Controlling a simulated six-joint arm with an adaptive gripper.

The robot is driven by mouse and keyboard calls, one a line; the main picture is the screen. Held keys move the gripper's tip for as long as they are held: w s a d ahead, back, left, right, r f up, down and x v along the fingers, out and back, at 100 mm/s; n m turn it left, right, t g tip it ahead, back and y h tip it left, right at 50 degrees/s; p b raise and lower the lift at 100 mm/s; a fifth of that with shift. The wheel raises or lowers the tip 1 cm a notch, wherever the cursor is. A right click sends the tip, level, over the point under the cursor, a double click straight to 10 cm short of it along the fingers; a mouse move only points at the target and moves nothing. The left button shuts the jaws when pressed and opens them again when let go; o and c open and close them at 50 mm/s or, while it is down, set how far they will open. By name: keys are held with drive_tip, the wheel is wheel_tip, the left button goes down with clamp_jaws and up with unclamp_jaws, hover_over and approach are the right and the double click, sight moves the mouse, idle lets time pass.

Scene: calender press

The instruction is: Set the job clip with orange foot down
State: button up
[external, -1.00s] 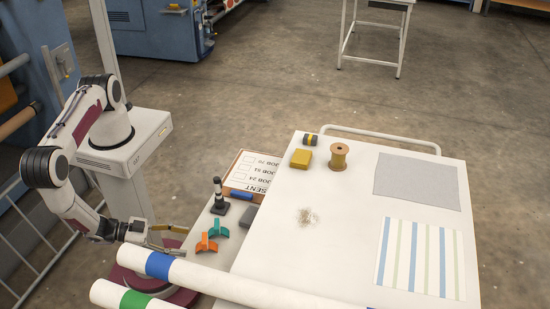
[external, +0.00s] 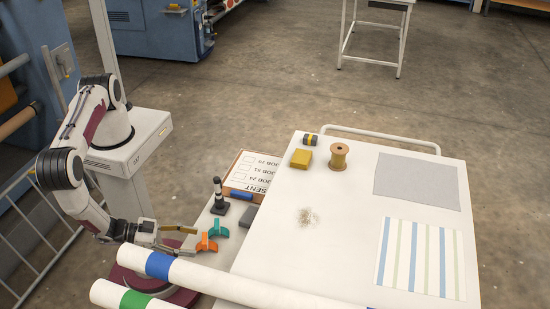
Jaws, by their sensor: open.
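An orange clip-like piece (external: 207,244) stands on the narrow grey side shelf beside the white table. A similar teal piece (external: 219,229) is just behind it to the right. Which part is a foot is too small to make out. My gripper (external: 192,241) is open, low over the shelf, with its fingers pointing right at the orange piece. The fingertips are at or very near its left side; I cannot tell whether they touch it. I see nothing held between the fingers.
A dark post on a base (external: 219,197), a grey block (external: 248,216) and a job board (external: 252,173) with a blue item are nearby. Rolls with blue (external: 160,265) and green bands lie in front. A spool (external: 338,156) and yellow block (external: 301,158) stand on the table.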

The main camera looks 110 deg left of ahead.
drive_tip(key=shift+x, duration=2)
drive_tip(key=shift+r, duration=0.15)
drive_tip(key=c, duration=1.1)
drive_tip(key=shift+r, duration=0.15)
wheel_tip(320, 180, up, 10)
